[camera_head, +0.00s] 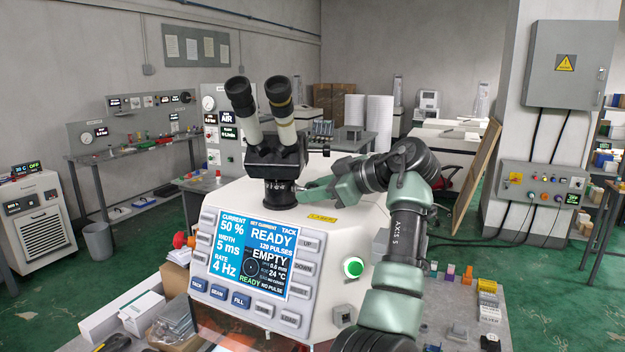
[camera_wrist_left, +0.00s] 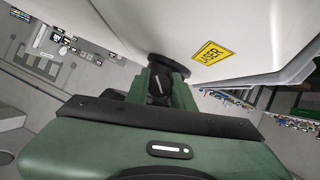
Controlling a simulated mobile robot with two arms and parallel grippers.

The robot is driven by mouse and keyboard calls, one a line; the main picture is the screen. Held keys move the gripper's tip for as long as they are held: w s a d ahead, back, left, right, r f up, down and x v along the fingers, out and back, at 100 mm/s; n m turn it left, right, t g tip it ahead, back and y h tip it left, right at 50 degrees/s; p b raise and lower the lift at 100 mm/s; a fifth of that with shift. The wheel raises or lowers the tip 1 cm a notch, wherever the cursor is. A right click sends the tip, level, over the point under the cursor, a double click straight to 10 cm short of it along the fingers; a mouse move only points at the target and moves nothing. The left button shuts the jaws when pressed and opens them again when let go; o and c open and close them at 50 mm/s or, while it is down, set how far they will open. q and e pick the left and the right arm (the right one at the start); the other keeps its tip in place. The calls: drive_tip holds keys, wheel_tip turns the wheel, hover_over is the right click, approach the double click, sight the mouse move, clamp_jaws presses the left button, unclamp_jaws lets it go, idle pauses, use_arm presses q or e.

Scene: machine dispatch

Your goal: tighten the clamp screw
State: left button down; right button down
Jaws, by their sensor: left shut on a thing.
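The clamp screw shows in the left wrist view as a small dark knob with a pale line (camera_wrist_left: 156,86), below the round black collar of the microscope neck (camera_wrist_left: 168,65). My left gripper (camera_wrist_left: 163,92) is shut on the clamp screw, its green fingers on either side of it. In the head view my left gripper (camera_head: 313,191) reaches in from the right to the dark neck (camera_head: 280,190) under the microscope eyepieces (camera_head: 262,100). The screw itself is hidden there by the fingers. My right gripper is in neither view.
The white welder housing (camera_head: 330,230) carries a screen (camera_head: 251,250) reading READY and EMPTY, surrounded by buttons. A green-lit button (camera_head: 353,267) is close to my arm. A yellow laser label (camera_wrist_left: 213,53) lies beside the neck. Boxes (camera_head: 140,312) and small coloured blocks (camera_head: 488,300) lie around the housing.

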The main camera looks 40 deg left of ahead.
use_arm(q)
drive_tip(key=shift+r+m+g+p, duration=0.1)
drive_tip(key=shift+m+g+p, duration=0.2)
drive_tip(key=shift+p, duration=0.05)
idle(0.3)
drive_tip(key=c, duration=1.2)
unclamp_jaws()
drive_tip(key=b+v, duration=0.2)
drive_tip(key=v, duration=0.4)
drive_tip(key=shift+w+d+r, duration=0.1)
drive_tip(key=shift+d, duration=0.25)
drive_tip(key=shift+d+r+b, duration=0.3)
drive_tip(key=shift+d, duration=0.15)
